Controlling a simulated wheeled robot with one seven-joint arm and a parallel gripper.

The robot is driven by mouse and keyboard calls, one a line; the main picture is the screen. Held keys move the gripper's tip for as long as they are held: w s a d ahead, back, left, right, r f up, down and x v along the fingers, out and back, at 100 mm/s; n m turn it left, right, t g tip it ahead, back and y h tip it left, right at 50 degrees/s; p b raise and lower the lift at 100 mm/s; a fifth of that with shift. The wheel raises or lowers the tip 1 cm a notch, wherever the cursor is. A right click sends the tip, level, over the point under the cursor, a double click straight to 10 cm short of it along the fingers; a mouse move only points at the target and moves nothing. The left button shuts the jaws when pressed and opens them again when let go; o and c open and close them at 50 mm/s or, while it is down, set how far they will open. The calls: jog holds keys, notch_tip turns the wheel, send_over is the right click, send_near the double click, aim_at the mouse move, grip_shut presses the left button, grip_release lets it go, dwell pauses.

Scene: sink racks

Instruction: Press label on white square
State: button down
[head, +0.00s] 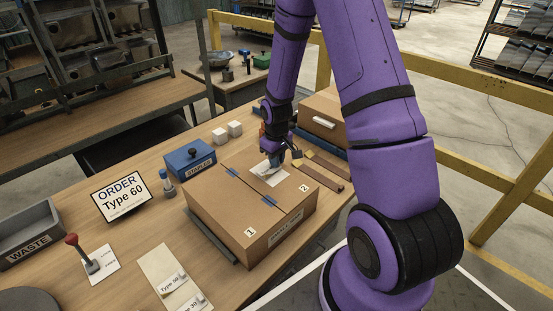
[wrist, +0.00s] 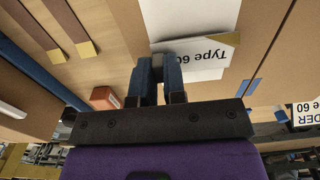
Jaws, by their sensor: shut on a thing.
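The cardboard box (head: 232,213) stands on the bench, its top closed, with blue tape strips and the marks 1 and 2. The white square (head: 262,183) is on its top, partly hidden by my gripper; it also shows in the wrist view (wrist: 185,15). My gripper (head: 276,164) points down over the square. In the wrist view its blue fingers (wrist: 158,62) are shut on the edge of a label (wrist: 205,52) reading "Type 60", with a tan corner. The label overlaps the square; I cannot tell whether it lies flat against it.
An order sign (head: 122,196) reads "Type 60". A sheet with other labels (head: 172,278), a red-knobbed tool (head: 84,256) and a waste bin (head: 28,232) are at the left. A blue box (head: 190,159) and white cubes (head: 228,132) stand behind. Another carton (head: 321,112) is at the back right.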

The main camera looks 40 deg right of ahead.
jog(key=shift+f, duration=0.5)
dwell(0.6)
dwell(0.5)
jog(key=c, duration=1.1)
grip_release()
jog(key=s+a+r+t, duration=0.1)
jog(key=s+a+r, duration=0.15)
jog(key=r, duration=0.75)
jog(key=s+a+r+m+t, duration=0.1)
jog(key=s+r, duration=0.2)
jog(key=r, duration=0.6)
jog(key=s+a+r, duration=0.2)
jog(key=s+r, duration=0.1)
jog(key=r, duration=0.7)
jog(key=s+a+r+t, duration=0.1)
jog(key=s+a+r, duration=0.1)
jog(key=s+r, duration=0.3)
jog(key=s+a+r+m+t, duration=0.1)
jog(key=s+r, duration=0.3)
jog(key=s, duration=0.8)
jog(key=shift+a+r+t, duration=0.4)
jog(key=shift+a+t, duration=0.2)
jog(key=shift+a, duration=0.15)
